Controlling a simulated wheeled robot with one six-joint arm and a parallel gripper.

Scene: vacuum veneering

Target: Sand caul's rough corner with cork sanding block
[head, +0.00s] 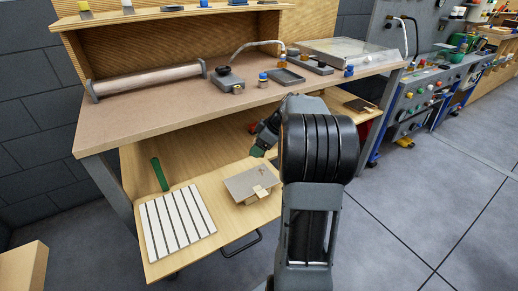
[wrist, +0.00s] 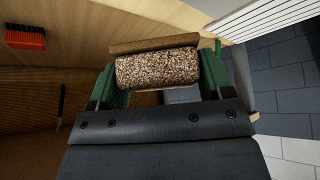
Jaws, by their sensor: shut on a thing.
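My gripper (wrist: 158,75) is shut on the speckled brown cork sanding block (wrist: 157,68), held between its two green fingers in the wrist view. A tan strip (wrist: 153,43) shows just beyond the block; I cannot tell whether it touches it. In the head view my gripper (head: 261,146) hangs over the pull-out shelf, above and beyond a grey-brown board (head: 244,184) that looks like the caul. A pale patch (head: 260,191) shows near the board's front right corner. The board rests raised on light wood. The cork block cannot be made out in the head view.
A white slatted panel (head: 178,223) lies on the shelf (head: 228,214) at left, with a green-handled tool (head: 159,174) behind it. The workbench top (head: 150,113) stands above the shelf's back. A red brush (wrist: 25,38) shows in the wrist view.

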